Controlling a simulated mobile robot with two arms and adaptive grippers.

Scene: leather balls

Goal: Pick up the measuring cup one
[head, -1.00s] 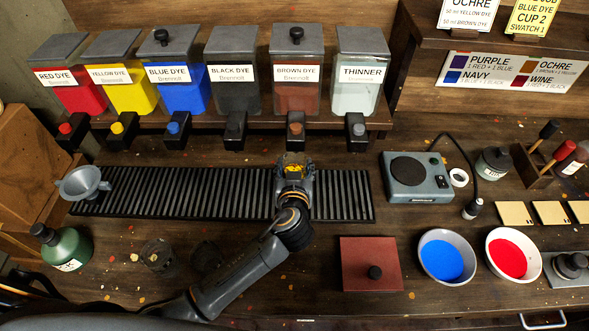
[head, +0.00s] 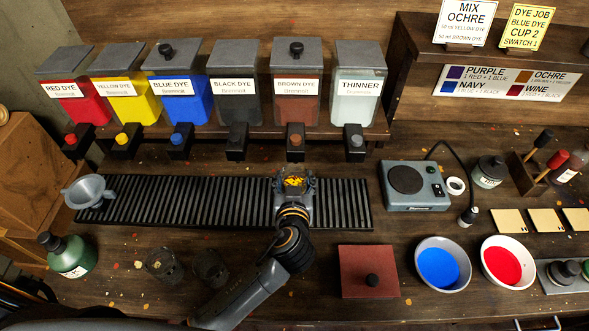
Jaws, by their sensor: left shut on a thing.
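My left gripper (head: 294,192) is shut on a clear measuring cup (head: 294,180) with yellow-orange contents. The cup stands at or just above the black slatted drip tray (head: 190,201), in front of the brown dye tap (head: 296,146). The gripper hides much of the cup, and I cannot read a number on it. Two other clear cups stand on the bench at the lower left, one (head: 163,264) paler inside and one (head: 210,269) dark against the wood. My right gripper is not in view.
Dye tanks line the back, including the brown dye tank (head: 296,95). A grey funnel (head: 88,191) sits at the tray's left end.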

